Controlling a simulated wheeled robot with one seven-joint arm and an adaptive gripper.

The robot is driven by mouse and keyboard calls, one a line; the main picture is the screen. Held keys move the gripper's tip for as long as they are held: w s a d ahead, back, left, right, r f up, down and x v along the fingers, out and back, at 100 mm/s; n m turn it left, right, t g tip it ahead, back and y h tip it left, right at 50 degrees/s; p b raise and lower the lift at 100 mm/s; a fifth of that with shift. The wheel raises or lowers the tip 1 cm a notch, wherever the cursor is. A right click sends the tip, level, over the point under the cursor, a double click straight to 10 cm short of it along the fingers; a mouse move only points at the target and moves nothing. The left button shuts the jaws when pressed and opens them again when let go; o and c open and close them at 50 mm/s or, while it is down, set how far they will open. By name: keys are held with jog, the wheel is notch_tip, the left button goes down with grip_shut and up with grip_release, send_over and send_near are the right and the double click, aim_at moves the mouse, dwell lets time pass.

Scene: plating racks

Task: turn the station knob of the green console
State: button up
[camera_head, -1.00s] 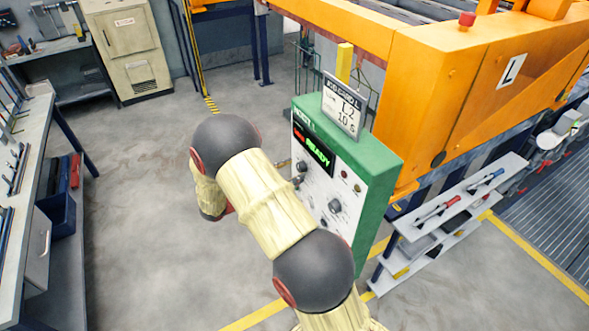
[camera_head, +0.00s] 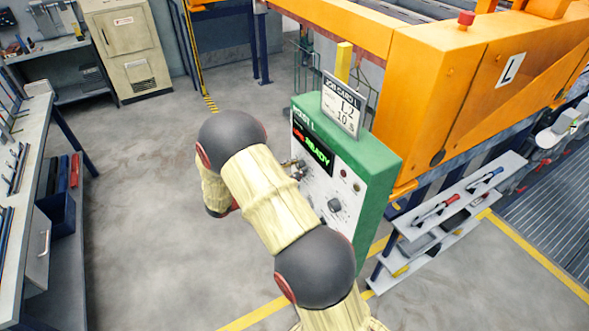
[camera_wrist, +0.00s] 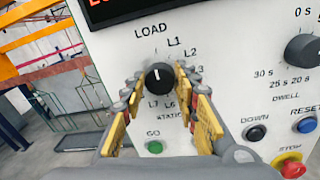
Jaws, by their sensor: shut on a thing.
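The green console (camera_head: 375,165) stands in the middle of the head view, with a lit display (camera_head: 312,150) reading READY in green. In the wrist view its station knob (camera_wrist: 158,83) is black and round, with a white mark pointing about straight up, between LOAD and L1. My gripper (camera_wrist: 158,76) has its two yellow-padded fingers on either side of the knob, shut on it. In the head view my arm comes in from the left of the console, and the station knob is hard to make out behind the gripper.
The dwell knob (camera_wrist: 303,50) is right of the station knob. Below are a green GO button (camera_wrist: 154,147), DOWN (camera_wrist: 256,133) and RESET (camera_wrist: 305,125) buttons and a red stop button (camera_wrist: 292,168). A job card (camera_head: 343,105) stands on the console. An orange frame (camera_head: 450,85) is behind.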

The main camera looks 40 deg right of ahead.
jog(key=c, duration=0.4)
jog(key=shift+o, duration=0.2)
jog(key=shift+m+b, duration=0.3)
jog(key=shift+b, duration=0.1)
jog(key=m+b, duration=0.3)
jog(key=b, duration=0.1)
jog(key=m+b, duration=0.4)
jog(key=b, duration=0.1)
jog(key=m+b, duration=0.4)
jog(key=shift+s+f+g, duration=0.1)
jog(key=shift+f+g, duration=0.2)
jog(key=shift+m+b, duration=0.4)
jog(key=shift+b, duration=0.05)
jog(key=o, duration=1.2)
jog(key=shift+r, duration=0.1)
jog(key=shift+c, duration=0.2)
